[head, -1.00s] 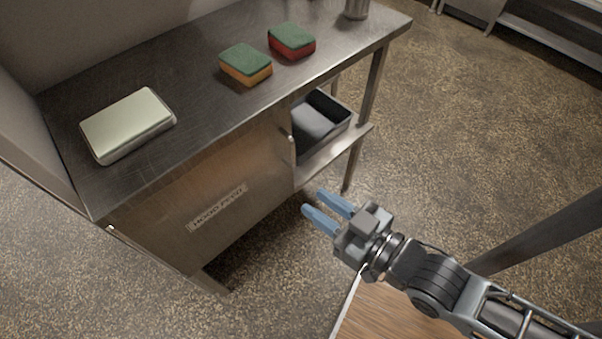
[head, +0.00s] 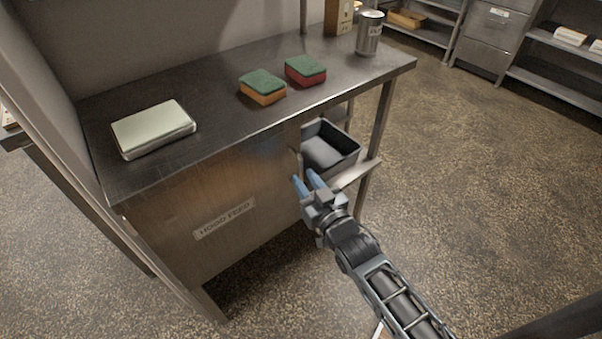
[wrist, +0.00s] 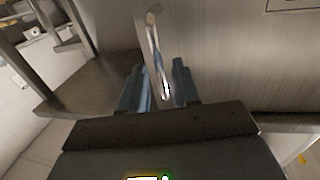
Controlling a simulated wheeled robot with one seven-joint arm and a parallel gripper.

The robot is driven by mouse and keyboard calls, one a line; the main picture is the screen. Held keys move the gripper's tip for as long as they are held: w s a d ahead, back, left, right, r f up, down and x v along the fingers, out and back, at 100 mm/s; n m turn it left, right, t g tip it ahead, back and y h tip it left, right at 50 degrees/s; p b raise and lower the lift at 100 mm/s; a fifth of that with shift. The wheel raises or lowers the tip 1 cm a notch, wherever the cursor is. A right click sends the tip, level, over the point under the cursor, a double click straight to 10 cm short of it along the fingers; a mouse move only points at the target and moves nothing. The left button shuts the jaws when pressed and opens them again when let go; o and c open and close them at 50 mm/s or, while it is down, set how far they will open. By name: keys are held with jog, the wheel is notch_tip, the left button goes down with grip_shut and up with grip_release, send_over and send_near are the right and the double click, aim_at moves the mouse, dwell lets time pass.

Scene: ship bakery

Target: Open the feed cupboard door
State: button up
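The feed cupboard door (head: 215,210) is the metal front panel under the worktop, with a label ending in "FEED" (head: 224,221). It looks shut. Its upright bar handle (head: 299,162) is near the panel's right edge, partly hidden behind my fingertips in the head view. In the wrist view the handle (wrist: 155,48) runs down between the two blue fingers. My gripper (head: 304,177) is open at the handle, and it also shows in the wrist view (wrist: 160,82) with a finger on each side and gaps visible. I cannot tell whether either finger touches the bar.
On the worktop (head: 215,130) are a pale-topped box (head: 152,128), an orange-and-green sponge (head: 263,87), a red-and-green sponge (head: 305,70) and a metal can (head: 370,34). A dark bin (head: 330,150) sits on the open shelf right of the door. The floor (head: 440,200) in front is clear.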

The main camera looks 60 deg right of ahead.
aim_at(301, 175)
jog(key=shift+x, duration=1.55)
grip_shut()
